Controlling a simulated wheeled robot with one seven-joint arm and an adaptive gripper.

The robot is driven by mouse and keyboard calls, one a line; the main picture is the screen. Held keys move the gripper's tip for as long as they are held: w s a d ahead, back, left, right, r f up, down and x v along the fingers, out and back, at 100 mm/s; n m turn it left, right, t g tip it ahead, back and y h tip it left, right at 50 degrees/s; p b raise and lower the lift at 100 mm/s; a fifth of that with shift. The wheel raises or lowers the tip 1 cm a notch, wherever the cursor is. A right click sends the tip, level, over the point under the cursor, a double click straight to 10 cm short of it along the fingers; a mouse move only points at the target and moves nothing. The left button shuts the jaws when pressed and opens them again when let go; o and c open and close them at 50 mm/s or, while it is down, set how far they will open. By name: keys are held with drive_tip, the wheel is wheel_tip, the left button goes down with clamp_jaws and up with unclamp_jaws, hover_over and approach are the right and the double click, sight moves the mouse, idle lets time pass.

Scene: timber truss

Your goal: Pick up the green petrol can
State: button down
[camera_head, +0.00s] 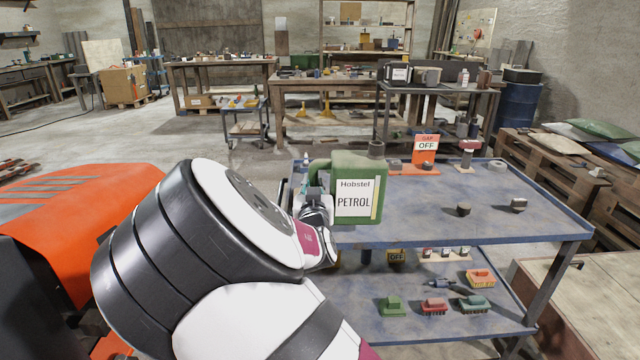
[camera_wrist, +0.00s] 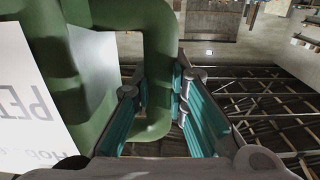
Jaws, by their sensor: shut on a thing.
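The green petrol can (camera_head: 372,172) is in the middle of the head view, with a white label reading "Hobstel PETROL". It looks upright, at the left end of the blue-topped trolley (camera_head: 450,215). I cannot tell whether its base touches the trolley top. My gripper (camera_head: 314,200) is at the can's left side, partly hidden by my arm. In the wrist view, the can's green handle (camera_wrist: 160,60) runs between the teal-padded fingers of my gripper (camera_wrist: 160,112), which are shut on it. The label shows upside down at the left of that view.
The lower shelf holds several brushes and blocks. Pallets (camera_head: 570,185) stand at right, and an orange machine (camera_head: 75,215) at left. Open floor lies beyond.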

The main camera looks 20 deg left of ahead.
drive_tip(key=shift+s+a+r, duration=0.25)
drive_tip(key=shift+s+a, duration=0.3)
drive_tip(key=shift+s, duration=0.15)
drive_tip(key=shift+s+a, duration=0.1)
drive_tip(key=shift+s, duration=0.1)
drive_tip(key=c, duration=2.2)
unclamp_jaws()
drive_tip(key=shift+c, duration=0.2)
clamp_jaws()
